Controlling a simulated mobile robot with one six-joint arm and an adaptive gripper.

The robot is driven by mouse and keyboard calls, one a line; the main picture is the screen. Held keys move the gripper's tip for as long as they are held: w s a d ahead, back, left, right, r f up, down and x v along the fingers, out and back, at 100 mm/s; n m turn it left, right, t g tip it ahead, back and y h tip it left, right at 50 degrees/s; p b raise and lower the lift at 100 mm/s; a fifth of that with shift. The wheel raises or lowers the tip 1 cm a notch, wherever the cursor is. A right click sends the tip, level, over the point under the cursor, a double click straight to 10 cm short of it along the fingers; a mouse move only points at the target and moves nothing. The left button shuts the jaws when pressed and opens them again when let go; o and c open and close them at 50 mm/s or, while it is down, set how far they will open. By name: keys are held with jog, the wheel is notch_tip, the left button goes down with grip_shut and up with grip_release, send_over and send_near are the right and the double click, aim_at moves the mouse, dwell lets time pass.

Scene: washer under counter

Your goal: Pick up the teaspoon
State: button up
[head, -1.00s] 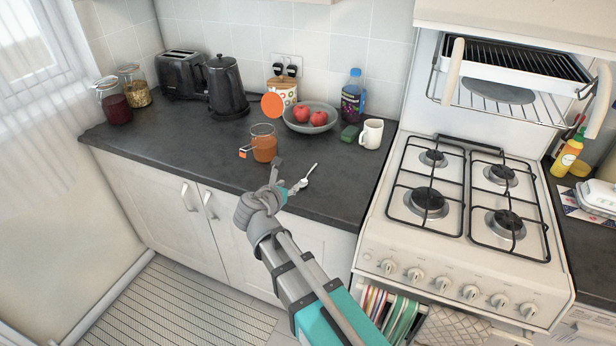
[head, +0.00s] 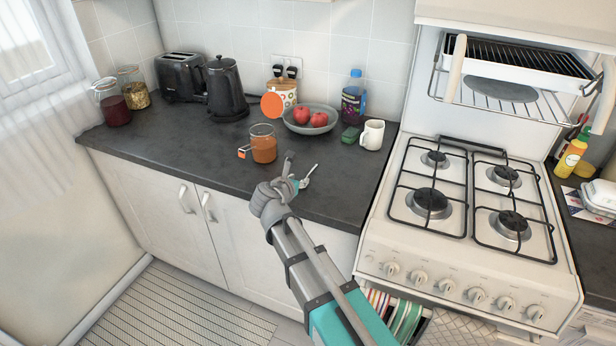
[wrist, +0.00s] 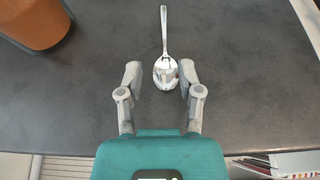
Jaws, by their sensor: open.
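The silver teaspoon (wrist: 164,40) lies on the dark countertop near its front edge. In the wrist view its bowl is toward my gripper and its handle points away. In the head view only part of the teaspoon (head: 311,172) shows beside my gripper (head: 296,170). In the wrist view my gripper (wrist: 162,80) is open, with one finger on each side of the bowl. The fingers look apart from the spoon. How high they are above the counter I cannot tell.
A glass mug of tea (head: 264,145) stands left of the spoon. Behind are a bowl of red apples (head: 311,119), a green sponge (head: 350,134) and a white mug (head: 372,135). The stove (head: 470,215) is to the right. The left front countertop is clear.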

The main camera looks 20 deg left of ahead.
aim_at(307, 176)
jog(key=shift+d+b+x, duration=0.2)
jog(key=shift+b+x, duration=0.9)
jog(key=shift+x, duration=1.45)
jog(key=shift+f, duration=0.1)
jog(key=shift+c, duration=0.3)
grip_shut()
